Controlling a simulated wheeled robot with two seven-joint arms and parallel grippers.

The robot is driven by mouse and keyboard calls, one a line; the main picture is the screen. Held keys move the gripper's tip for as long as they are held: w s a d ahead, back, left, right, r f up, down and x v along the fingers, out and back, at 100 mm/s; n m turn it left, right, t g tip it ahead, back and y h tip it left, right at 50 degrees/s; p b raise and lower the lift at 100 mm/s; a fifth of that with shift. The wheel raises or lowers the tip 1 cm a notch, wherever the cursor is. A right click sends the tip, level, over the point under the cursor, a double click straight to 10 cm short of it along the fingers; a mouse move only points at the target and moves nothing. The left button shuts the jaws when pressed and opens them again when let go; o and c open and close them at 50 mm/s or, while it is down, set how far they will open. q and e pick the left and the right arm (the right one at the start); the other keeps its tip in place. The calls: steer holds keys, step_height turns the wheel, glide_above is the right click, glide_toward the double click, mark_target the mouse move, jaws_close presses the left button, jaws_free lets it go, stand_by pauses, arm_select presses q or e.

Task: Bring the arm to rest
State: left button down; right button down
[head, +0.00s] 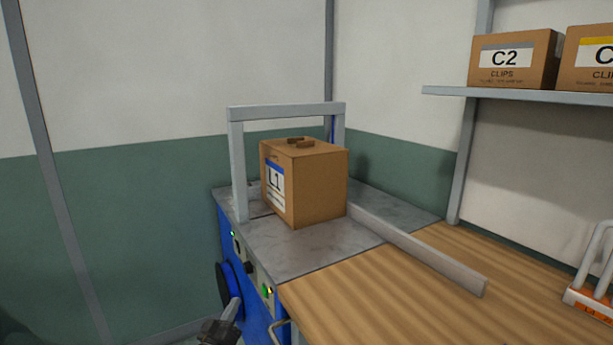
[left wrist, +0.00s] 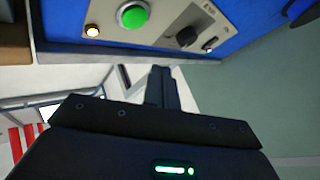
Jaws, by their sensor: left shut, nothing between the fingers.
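My left gripper (head: 233,306) shows at the bottom of the head view, low in front of the blue side of the sealing machine (head: 318,248). Its fingers (left wrist: 161,88) are shut and empty in the left wrist view, just apart in the picture from the control panel's edge. My right gripper is in neither view.
A cardboard box marked L1 (head: 318,190) stands on the metal top by the grey frame (head: 236,165). A metal rail (head: 420,250) runs onto the wooden bench (head: 380,305). Box C2 (head: 512,62) sits on a shelf (head: 520,97). The floor side at left looks clear.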

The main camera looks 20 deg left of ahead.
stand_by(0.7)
